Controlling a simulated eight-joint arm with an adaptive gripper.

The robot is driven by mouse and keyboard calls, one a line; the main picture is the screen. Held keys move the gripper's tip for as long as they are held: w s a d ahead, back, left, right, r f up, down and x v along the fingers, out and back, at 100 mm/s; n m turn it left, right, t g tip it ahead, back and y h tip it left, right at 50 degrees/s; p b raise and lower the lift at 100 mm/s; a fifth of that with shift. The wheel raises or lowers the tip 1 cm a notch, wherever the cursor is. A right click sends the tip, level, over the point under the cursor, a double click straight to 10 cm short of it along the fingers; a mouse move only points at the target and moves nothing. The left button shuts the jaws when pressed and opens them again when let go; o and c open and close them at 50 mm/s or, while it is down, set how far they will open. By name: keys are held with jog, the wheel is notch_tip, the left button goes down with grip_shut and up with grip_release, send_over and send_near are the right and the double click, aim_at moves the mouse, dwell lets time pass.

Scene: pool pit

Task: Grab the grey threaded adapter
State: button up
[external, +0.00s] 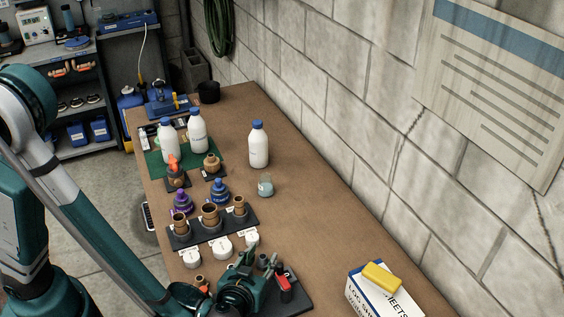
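My gripper (270,267) is low over the front of the bench, above a dark tray (300,299). Small dark grey and red fittings show close to its fingers. I cannot tell which of them, if any, is the grey threaded adapter, because my gripper and wrist cover much of the tray. I also cannot tell whether the fingers are open or shut, or touch anything.
A dark rack (180,243) of brown fittings and several white caps (222,247) lie behind my gripper. White bottles (259,146) stand farther back, with a small jar (265,185). A box (375,299) with a yellow sponge (381,276) is at right. The bench's right middle is clear.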

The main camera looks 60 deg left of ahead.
aim_at(262, 266)
jog(key=shift+c, duration=0.6)
jog(key=c, duration=0.7)
jog(key=shift+r, duration=0.1)
jog(key=shift+c, duration=0.5)
jog(key=shift+r, duration=0.25)
grip_shut()
notch_tip(262, 266, up, 9)
jog(key=p, duration=0.3)
jog(key=shift+r, duration=0.15)
